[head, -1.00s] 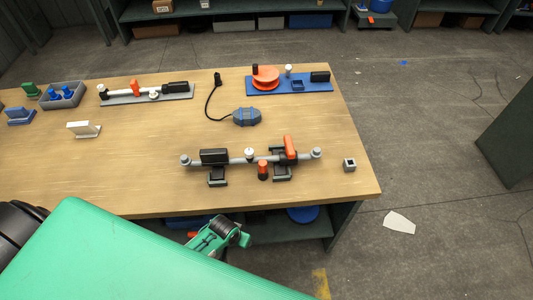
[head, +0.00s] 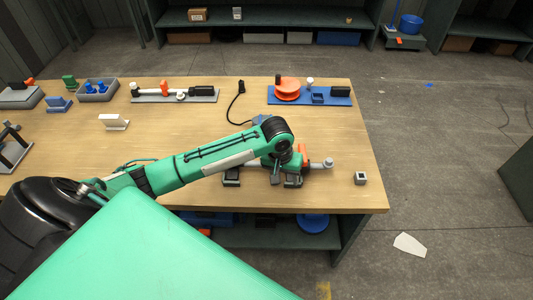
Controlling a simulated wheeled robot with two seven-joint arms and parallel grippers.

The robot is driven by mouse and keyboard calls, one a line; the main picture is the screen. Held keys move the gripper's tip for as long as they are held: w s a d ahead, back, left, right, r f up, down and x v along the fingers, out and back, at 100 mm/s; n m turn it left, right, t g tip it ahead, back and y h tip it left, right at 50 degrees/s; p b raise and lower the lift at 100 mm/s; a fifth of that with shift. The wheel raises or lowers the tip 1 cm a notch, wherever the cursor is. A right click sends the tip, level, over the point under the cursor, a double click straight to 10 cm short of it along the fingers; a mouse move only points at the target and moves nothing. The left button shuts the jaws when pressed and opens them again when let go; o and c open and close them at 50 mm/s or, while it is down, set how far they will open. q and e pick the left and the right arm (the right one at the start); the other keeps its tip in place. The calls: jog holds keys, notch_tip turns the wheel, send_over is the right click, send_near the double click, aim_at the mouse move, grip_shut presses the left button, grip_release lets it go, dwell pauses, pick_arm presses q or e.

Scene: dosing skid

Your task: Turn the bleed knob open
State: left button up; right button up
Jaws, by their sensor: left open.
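The pipe assembly near the front edge of the table is mostly covered by my left arm. Its grey right end (head: 328,163) and part of its orange lever (head: 303,150) show to the right of my wrist. Its dark feet (head: 232,177) show below the arm. My left gripper (head: 275,175) points down over the middle of the assembly, and it is open. The small knobs on the pipe are hidden behind my arm and wrist, so I cannot tell whether the fingers touch the bleed knob. My right gripper is not in view.
A blue board with an orange wheel (head: 287,88) stands at the back right. A grey board with a pipe (head: 175,94) and a tray with blue parts (head: 98,91) are at the back left. A small grey block (head: 361,178) sits near the right edge.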

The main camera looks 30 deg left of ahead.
pick_arm(q)
jog(key=w+a+r+n+g+y, duration=0.1)
jog(key=w+a+r+n, duration=0.5)
jog(key=a+r, duration=0.55)
jog(key=f+p, duration=0.1)
jog(key=f, duration=0.5)
jog(key=f+p, duration=0.1)
jog(key=f, duration=0.5)
jog(key=shift+s+d+f, duration=0.1)
jog(key=shift+s+f, duration=0.1)
jog(key=shift+f, duration=0.55)
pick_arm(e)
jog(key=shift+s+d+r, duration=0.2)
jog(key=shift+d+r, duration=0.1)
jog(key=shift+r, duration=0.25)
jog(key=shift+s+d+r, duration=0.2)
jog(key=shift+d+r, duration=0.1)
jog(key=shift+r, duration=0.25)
pick_arm(q)
jog(key=shift+c, duration=0.2)
jog(key=c, duration=1)
jog(key=shift+o, duration=0.2)
